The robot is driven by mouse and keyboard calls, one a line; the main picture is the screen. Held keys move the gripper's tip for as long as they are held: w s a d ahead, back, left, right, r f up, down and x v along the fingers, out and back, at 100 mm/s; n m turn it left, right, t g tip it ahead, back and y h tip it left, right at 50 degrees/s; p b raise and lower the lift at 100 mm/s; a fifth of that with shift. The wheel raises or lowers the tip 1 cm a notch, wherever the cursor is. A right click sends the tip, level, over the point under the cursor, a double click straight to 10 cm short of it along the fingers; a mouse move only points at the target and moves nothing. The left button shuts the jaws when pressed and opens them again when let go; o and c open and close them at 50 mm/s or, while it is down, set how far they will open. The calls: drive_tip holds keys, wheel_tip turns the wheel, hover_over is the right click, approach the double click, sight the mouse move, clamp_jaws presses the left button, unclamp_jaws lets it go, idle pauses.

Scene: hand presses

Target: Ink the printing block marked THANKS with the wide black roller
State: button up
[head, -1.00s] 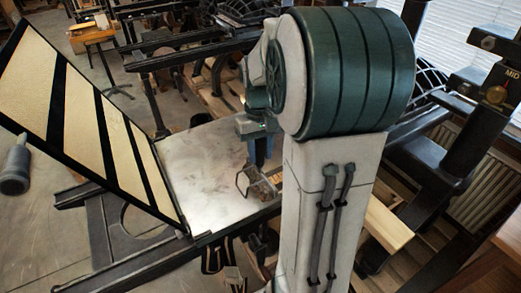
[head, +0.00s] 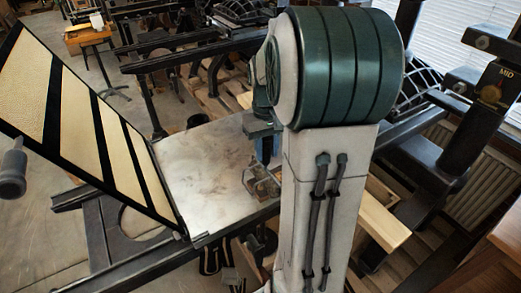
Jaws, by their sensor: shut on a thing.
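My gripper (head: 265,158) is small in the head view, over the right side of the pale press bed (head: 195,180), partly hidden by my own arm. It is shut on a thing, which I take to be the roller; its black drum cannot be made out. A small dark, metal-edged object (head: 261,186) sits just below the gripper at the bed's right edge. I cannot tell whether it is part of the roller or a block, or whether it touches the bed. No THANKS marking is legible.
A raised frame with cream and black stripes (head: 75,110) slants up along the bed's left side. Dark press rails (head: 100,215) run in front. A light wooden plank (head: 383,220) lies right of my arm. The bed's left and middle are clear.

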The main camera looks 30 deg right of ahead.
drive_tip(key=shift+d+p, duration=0.85)
drive_tip(key=shift+d, duration=2.8)
drive_tip(key=shift+a+b, duration=0.5)
drive_tip(key=shift+a, duration=2.9)
drive_tip(key=shift+d+r+p, duration=0.1)
drive_tip(key=shift+d+p, duration=0.25)
drive_tip(key=shift+d, duration=3.05)
drive_tip(key=a, duration=1)
drive_tip(key=shift+a, duration=0.1)
